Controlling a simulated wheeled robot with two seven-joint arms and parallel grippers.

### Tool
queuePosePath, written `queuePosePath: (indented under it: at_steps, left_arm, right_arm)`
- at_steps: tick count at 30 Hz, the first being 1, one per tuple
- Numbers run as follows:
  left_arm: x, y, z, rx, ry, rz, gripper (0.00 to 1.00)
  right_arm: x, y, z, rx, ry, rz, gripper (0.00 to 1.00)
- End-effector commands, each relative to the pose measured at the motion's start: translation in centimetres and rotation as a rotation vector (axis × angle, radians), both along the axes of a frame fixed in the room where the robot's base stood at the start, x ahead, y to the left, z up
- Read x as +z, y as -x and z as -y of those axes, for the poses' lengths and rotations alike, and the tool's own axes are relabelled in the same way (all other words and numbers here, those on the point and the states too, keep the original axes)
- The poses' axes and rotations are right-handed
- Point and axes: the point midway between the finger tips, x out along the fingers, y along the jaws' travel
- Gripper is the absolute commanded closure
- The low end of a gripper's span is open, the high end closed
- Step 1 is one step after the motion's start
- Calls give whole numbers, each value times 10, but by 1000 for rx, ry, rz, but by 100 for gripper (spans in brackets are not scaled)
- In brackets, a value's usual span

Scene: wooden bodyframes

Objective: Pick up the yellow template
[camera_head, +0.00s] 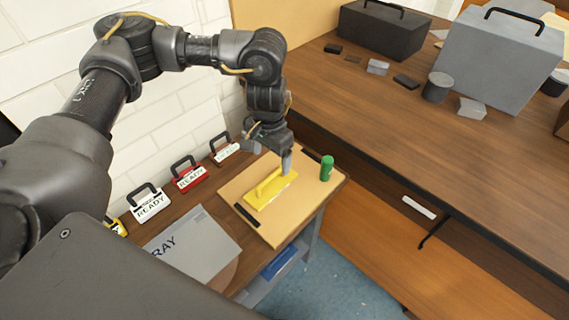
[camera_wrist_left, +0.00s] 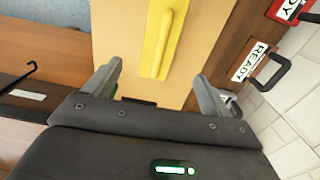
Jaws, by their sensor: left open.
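The yellow template (camera_head: 271,190), a flat plate with a raised handle along it, lies on the light wooden board on the small table in the head view. The left wrist view shows the template's handle (camera_wrist_left: 166,40) ahead of the jaws, running away from them. My left gripper (camera_head: 268,152) is at the template's far end, with one finger in front of part of that end. In the left wrist view my left gripper (camera_wrist_left: 155,88) has its two fingers wide apart and nothing between them. My right gripper is not in view.
A green cylinder (camera_head: 327,168) stands on the board (camera_head: 240,190) right of the template. A grey tray (camera_head: 196,248) lies nearer. Several READY-labelled handled pieces, one red (camera_head: 188,178), line the white brick wall. A large wooden bench (camera_head: 450,140) with boxes is at the right.

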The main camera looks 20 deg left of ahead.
Motion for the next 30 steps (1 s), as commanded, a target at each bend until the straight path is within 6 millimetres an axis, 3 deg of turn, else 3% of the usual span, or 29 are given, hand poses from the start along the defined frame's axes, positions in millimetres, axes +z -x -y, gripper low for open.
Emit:
queuePosePath:
  at_steps: [5,13,16,22,26,30]
  left_arm:
    - [-2,-1,0,-2,0,-2,16]
    - [-43,-8,1,0,1,-15,16]
    - [-55,-9,1,0,0,-15,16]
    - [-62,-9,0,1,0,-13,16]
    - [-70,-8,-1,3,1,-14,16]
    - [-92,-6,-2,3,1,-17,16]
  right_arm:
    - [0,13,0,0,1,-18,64]
    - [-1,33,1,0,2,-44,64]
    - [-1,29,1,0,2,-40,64]
    - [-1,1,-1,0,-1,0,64]
    - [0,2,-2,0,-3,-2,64]
    - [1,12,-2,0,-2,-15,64]
